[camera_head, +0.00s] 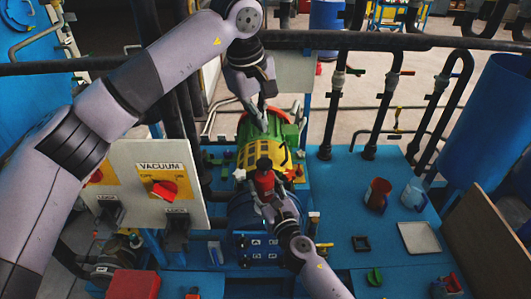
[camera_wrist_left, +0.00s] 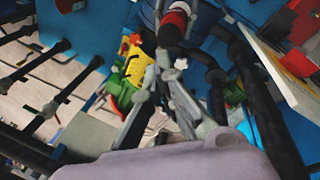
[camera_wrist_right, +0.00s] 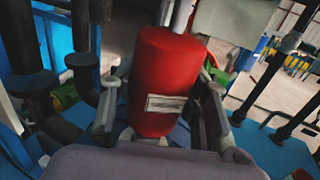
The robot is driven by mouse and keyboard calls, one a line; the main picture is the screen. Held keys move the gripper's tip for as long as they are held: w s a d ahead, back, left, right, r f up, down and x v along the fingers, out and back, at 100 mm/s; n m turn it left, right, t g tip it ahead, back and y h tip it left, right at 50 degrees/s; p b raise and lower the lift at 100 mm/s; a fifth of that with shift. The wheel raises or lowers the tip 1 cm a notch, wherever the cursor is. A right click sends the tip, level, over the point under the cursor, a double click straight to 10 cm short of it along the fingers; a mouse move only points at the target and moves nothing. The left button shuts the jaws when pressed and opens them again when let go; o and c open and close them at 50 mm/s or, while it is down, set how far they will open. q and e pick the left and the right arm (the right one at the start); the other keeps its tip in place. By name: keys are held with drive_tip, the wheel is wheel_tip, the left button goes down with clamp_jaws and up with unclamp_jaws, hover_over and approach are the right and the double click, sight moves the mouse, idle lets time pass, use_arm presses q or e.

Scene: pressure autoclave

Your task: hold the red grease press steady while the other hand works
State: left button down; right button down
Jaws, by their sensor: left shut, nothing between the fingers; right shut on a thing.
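The red grease press (camera_head: 264,183) is a red cylinder with a dark top, standing out in front of the yellow and green vessel (camera_head: 247,153). My right gripper (camera_head: 268,200) is shut on it. In the right wrist view the press (camera_wrist_right: 165,75) fills the middle, roughly upright, with a white label low on its side and a finger on each flank. The red press also shows at the top of the left wrist view (camera_wrist_left: 175,20). My left gripper (camera_head: 262,124) is shut and empty, above the green and yellow part of the vessel, apart from the press.
A white VACUUM panel (camera_head: 130,200) with a red knob stands left of the vessel. Dark pipes (camera_head: 385,105) rise behind. Some bench between them is clear.

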sight(265, 160)
use_arm(q)
drive_tip(key=m, duration=0.2)
drive_tip(key=r+m+t+y, duration=0.1)
drive_tip(key=m, duration=0.2)
drive_tip(key=d+r+m, duration=0.1)
drive_tip(key=m, duration=0.1)
drive_tip(key=shift+s+d+r+m+y, duration=0.1)
drive_tip(key=shift+s+m+y, duration=0.2)
drive_tip(key=shift+s+m, duration=0.1)
drive_tip(key=x, duration=1.3)
drive_tip(key=shift+s, duration=0.25)
drive_tip(key=shift+f, duration=0.5)
drive_tip(key=shift+f, duration=1.4)
